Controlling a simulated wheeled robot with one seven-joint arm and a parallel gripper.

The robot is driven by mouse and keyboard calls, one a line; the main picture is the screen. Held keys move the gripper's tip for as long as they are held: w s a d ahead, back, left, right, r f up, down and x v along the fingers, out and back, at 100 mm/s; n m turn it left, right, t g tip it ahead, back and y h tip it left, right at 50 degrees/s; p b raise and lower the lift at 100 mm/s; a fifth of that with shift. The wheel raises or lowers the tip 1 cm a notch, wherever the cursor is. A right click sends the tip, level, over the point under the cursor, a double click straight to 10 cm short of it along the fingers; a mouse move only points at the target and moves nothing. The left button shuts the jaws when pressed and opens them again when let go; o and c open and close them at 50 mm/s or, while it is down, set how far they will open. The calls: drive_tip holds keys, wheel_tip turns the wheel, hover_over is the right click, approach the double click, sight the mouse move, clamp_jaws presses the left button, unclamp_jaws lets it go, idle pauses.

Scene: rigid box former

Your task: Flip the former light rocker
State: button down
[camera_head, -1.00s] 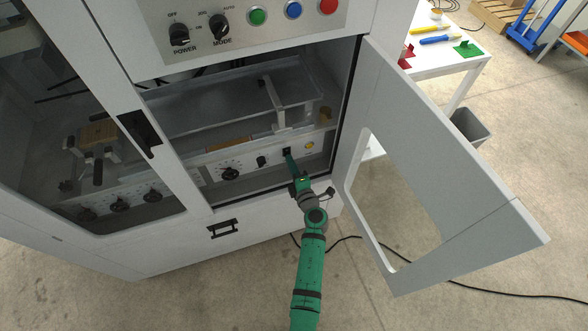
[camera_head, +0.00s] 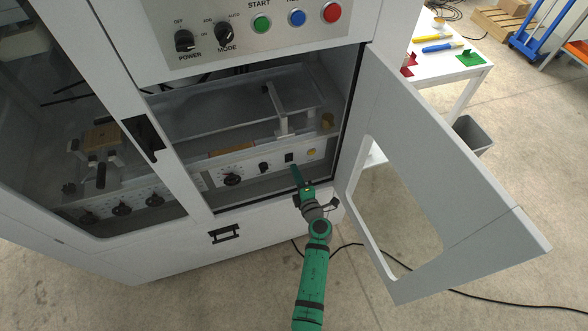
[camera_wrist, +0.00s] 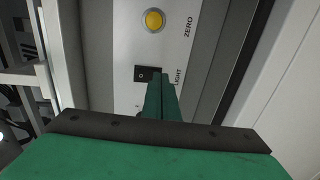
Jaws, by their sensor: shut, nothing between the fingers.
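The light rocker (camera_head: 289,157) is a small black switch on the white panel inside the open machine bay. In the wrist view the black rocker (camera_wrist: 147,74) sits beside the lettering "LIGHT", partly covered by my fingers. My green gripper (camera_head: 295,168) is shut and empty, its tips just below the rocker in the head view. In the wrist view the closed fingertips (camera_wrist: 162,76) overlap the rocker's edge in the picture; I cannot tell whether they touch it.
A yellow button (camera_wrist: 153,20) marked "ZERO" is beside the rocker. A black knob (camera_head: 263,168) and a dial (camera_head: 232,179) are to its left. The open door (camera_head: 440,170) stands close on the right of my arm. A metal bracket (camera_head: 283,110) is above the panel.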

drive_tip(key=f+v, duration=0.2)
drive_tip(key=v, duration=1)
drive_tip(key=shift+s+a+f, duration=0.25)
drive_tip(key=shift+f, duration=0.15)
drive_tip(key=shift+w, duration=0.25)
drive_tip(key=s+a+r+m+h, duration=0.1)
drive_tip(key=s+r+m, duration=0.5)
drive_tip(key=s, duration=0.6)
drive_tip(key=s+a+r+m+h, duration=0.1)
drive_tip(key=s+r+m+h, duration=0.1)
drive_tip(key=s+r+m, duration=0.3)
drive_tip(key=s+a+r+m+h, duration=0.1)
drive_tip(key=s+r+m, duration=0.5)
drive_tip(key=s, duration=1.3)
drive_tip(key=shift+a+r+m+h, duration=0.4)
drive_tip(key=shift+m+h, duration=0.2)
drive_tip(key=shift+m, duration=1.7)
drive_tip(key=shift+s, duration=0.1)
